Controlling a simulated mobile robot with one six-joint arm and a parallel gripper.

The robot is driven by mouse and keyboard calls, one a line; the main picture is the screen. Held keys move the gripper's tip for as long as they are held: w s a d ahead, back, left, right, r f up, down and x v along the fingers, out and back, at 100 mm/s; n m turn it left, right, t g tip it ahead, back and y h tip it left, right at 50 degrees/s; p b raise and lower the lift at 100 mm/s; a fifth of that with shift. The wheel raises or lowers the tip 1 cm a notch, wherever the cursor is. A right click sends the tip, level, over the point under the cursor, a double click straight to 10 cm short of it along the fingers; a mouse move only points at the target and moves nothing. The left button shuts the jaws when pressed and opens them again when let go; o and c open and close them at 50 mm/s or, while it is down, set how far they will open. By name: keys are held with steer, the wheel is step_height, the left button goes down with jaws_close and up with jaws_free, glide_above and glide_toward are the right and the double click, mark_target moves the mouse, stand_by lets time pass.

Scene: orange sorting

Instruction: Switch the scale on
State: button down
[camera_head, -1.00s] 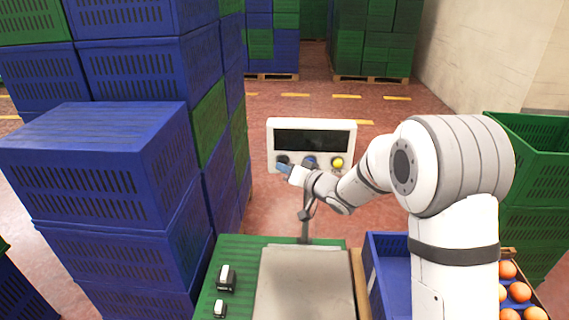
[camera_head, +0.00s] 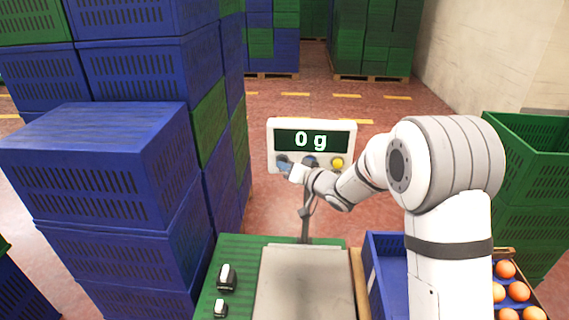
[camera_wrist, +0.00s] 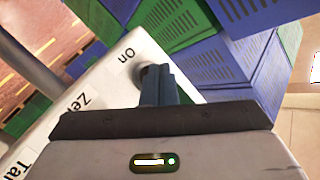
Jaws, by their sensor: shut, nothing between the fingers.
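The scale's display box (camera_head: 350,150) stands on a thin post behind the weighing plate (camera_head: 303,285). Its screen (camera_head: 313,140) is lit and reads "0 g". In the wrist view the shut fingers (camera_wrist: 158,85) reach the dark round button (camera_wrist: 146,72) beside the label "On". The exact contact is hidden behind the fingers.
A green board (camera_head: 245,262) with two small black-and-white items (camera_head: 226,277) lies left of the plate. An empty-looking blue crate (camera_head: 388,246) and a tray of oranges (camera_head: 517,291) are at the right. Tall blue crate stacks (camera_head: 120,160) stand left; green crates (camera_head: 535,150) stand right.

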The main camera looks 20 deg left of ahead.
stand_by(0.3)
steer(key=shift+s+d, duration=0.25)
steer(key=shift+s, duration=0.65)
steer(key=s, duration=0.2)
steer(key=s+d+b, duration=0.1)
steer(key=s, duration=0.2)
steer(key=shift+d, duration=0.1)
steer(key=shift+w, duration=0.1)
stand_by(0.3)
